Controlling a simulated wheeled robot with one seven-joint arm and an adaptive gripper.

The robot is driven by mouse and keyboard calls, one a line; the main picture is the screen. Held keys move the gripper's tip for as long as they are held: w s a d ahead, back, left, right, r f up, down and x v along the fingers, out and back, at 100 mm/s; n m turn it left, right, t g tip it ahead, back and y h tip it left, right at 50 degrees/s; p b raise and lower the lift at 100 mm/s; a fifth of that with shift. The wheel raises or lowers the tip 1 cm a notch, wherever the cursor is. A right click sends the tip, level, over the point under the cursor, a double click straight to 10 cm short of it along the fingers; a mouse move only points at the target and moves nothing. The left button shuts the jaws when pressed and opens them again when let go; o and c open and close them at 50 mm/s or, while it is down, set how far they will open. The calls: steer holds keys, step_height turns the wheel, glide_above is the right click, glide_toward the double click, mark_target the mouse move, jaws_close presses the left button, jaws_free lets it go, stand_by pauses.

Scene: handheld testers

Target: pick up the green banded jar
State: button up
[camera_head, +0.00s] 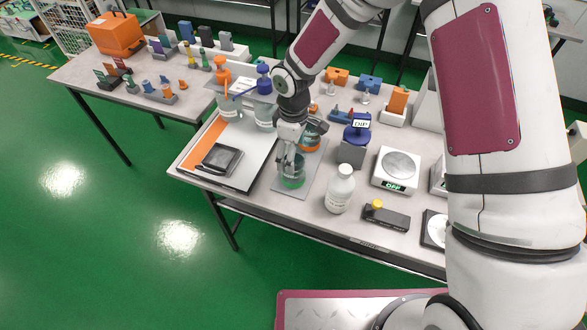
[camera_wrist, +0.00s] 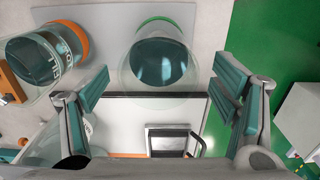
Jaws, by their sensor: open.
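The green banded jar (camera_head: 292,180) is a clear glass vessel with dark green contents, standing upright on a grey mat near the table's front edge. In the wrist view the jar (camera_wrist: 158,62) is seen from above, with its green band at the top of the picture. My gripper (camera_head: 290,158) is pointed down at the jar, its fingers overlapping the jar's upper part in the head view. In the wrist view my gripper (camera_wrist: 160,82) is open, with one finger at each side of the jar and visible gaps between. The jar is not held.
An orange banded jar (camera_wrist: 50,55) stands close, near the left finger; it also shows behind my gripper (camera_head: 310,141). A white bottle (camera_head: 340,189) stands to the right. A dark handheld device (camera_head: 219,158) lies on a white and orange board (camera_head: 256,157) to the left.

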steer(key=shift+f+p, duration=0.5)
steer(key=shift+f, duration=2.05)
steer(key=c, duration=1.7)
steer(key=shift+c, duration=0.4)
steer(key=shift+w+r, duration=0.1)
